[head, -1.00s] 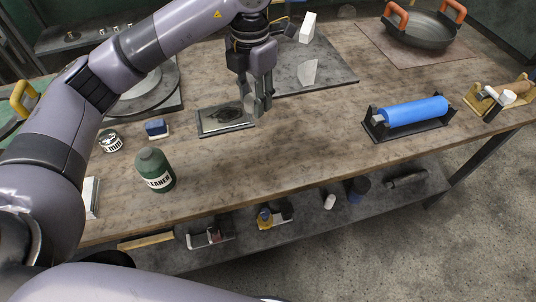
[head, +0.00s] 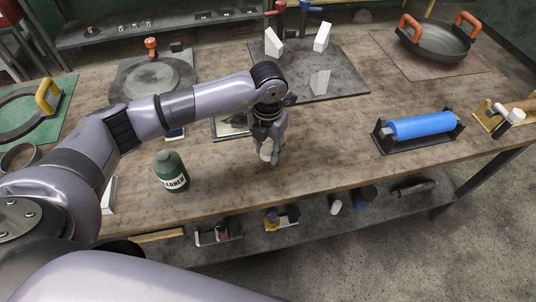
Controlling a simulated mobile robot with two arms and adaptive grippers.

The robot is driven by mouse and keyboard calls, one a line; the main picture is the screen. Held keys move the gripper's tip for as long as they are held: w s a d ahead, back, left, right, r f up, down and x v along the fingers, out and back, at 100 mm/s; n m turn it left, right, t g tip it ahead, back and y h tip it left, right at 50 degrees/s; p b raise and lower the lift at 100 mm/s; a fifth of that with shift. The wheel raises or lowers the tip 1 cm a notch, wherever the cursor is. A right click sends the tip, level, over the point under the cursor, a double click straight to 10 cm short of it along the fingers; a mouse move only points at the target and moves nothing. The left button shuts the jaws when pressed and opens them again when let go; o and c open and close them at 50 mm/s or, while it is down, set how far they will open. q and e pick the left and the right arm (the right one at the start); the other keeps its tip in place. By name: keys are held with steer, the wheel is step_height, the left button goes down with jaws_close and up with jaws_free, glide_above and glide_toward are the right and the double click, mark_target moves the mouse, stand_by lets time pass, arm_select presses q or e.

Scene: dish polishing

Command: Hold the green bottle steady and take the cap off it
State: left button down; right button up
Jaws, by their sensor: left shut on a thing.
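The green bottle (head: 172,176) with a white label reading CLEANER stands upright on the table's near left part. Its top is the same dark green, and I cannot make out a separate cap. My left gripper (head: 270,158) points down over the table, well to the right of the bottle and apart from it. Its fingers are shut on a small pale thing (head: 266,149), which they partly hide; I cannot tell what it is. My right gripper is not in view.
A framed plate (head: 229,127) lies behind my left gripper, partly hidden by my arm. A blue roller (head: 420,126) rests on a stand to the right. A pan (head: 436,41) with orange handles stands at the back right. The table between gripper and roller is clear.

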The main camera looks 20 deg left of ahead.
mark_target(268, 165)
arm_select(q)
step_height(268, 165, down, 4)
steer(key=shift+f+p, duration=0.1)
steer(key=shift+p, duration=0.4)
steer(key=shift+f, duration=0.15)
steer(key=shift+f, duration=0.1)
steer(key=shift+f+b, duration=0.15)
steer(key=shift+b, duration=0.15)
steer(key=c, duration=1.1)
jaws_free()
